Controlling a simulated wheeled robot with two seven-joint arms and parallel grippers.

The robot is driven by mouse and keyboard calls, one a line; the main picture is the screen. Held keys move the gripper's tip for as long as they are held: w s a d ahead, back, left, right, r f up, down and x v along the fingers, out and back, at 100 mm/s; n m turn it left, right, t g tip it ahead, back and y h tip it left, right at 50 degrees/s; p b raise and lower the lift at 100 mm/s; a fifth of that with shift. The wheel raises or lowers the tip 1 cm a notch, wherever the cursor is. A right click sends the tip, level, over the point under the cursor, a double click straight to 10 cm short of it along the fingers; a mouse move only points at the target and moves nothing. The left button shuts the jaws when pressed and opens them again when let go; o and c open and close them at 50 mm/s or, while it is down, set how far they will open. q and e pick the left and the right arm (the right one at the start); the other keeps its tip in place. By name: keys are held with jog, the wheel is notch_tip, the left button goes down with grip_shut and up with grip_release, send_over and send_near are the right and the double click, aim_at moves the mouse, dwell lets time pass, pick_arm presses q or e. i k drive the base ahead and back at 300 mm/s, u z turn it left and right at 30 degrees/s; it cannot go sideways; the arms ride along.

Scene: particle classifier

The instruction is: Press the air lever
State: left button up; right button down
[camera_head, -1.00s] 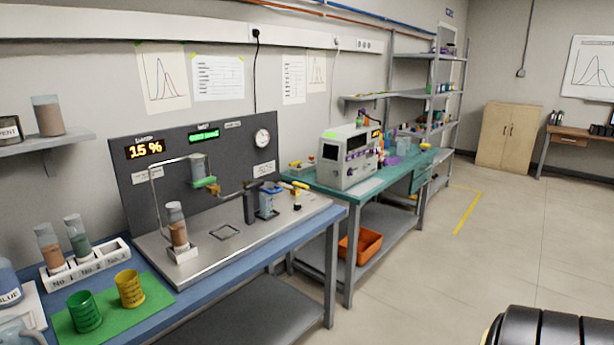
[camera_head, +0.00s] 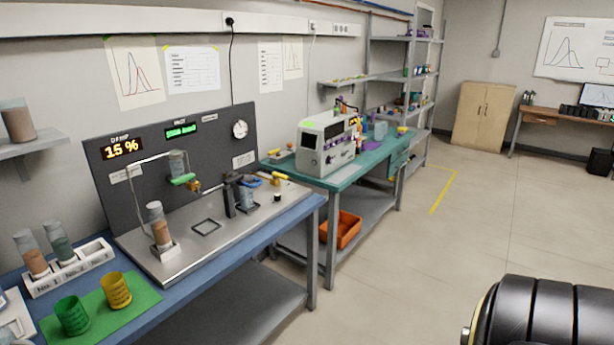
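The particle classifier stands on the blue bench, with a dark upright panel (camera_head: 185,140) behind a metal base plate (camera_head: 190,258). A small yellow-handled lever (camera_head: 278,176) sits near the plate's right end; I take it for the air lever, but its label cannot be read. Left of it are a black upright post (camera_head: 229,198) and a clear container with a blue part on top (camera_head: 248,190). A bent tube runs by a tilted brown-filled vial (camera_head: 158,225) and a hanging vessel with a green part (camera_head: 182,179). Neither gripper is in view.
Left on the bench are a white vial rack (camera_head: 68,269), a green cup (camera_head: 72,315) and a yellow cup (camera_head: 115,290) on a green mat. A teal bench (camera_head: 345,175) with a grey instrument (camera_head: 326,146) stands beyond.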

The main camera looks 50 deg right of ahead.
aim_at(275, 175)
jog(key=z, duration=2.7)
jog(key=i, duration=3.95)
jog(key=u, duration=3.35)
